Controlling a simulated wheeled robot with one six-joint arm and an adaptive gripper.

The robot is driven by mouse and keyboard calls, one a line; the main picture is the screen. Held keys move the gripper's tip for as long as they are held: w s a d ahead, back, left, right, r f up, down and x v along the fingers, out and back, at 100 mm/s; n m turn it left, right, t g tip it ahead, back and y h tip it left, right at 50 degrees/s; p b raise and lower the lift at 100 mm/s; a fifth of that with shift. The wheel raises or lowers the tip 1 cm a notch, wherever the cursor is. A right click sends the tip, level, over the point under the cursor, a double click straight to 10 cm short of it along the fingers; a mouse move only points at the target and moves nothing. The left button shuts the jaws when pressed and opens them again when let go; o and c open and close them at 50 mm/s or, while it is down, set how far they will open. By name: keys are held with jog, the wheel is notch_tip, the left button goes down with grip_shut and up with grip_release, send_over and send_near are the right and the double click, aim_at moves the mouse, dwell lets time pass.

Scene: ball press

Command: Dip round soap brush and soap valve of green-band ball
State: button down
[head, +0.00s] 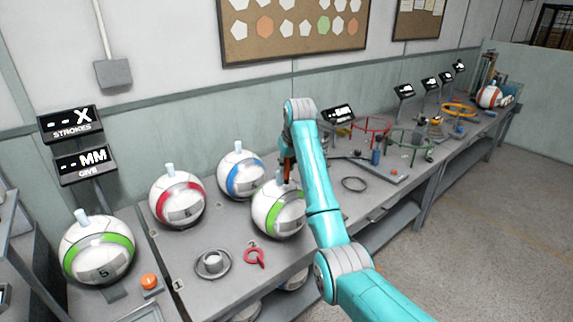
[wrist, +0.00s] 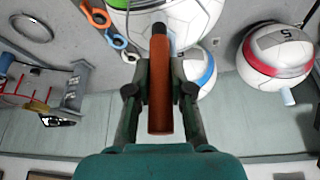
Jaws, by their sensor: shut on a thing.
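My gripper (head: 288,165) is shut on the brush (wrist: 160,95), which has an orange-brown handle and a dark tip. In the head view it hangs just above the top of the middle green-band ball (head: 272,210). In the wrist view the dark tip overlaps this white ball (wrist: 195,18); I cannot tell if it touches. A pale peg shows beside the tip. Another green-band ball (head: 98,250), marked 5, sits at the far left with a pale peg on top. A grey round dish with a cup (head: 212,263) stands on the front of the bench; its contents are unclear.
A red-band ball (head: 177,200) and a blue-band ball (head: 241,174) stand left of and behind the middle ball. A red ring tool (head: 254,257) lies in front. Ring stands (head: 410,142) and a dark ring (head: 354,184) lie to the right. Two displays (head: 70,124) stand at left.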

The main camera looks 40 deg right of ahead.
jog(key=shift+f, duration=0.35)
jog(key=shift+r, duration=0.1)
jog(key=shift+r, duration=3.4)
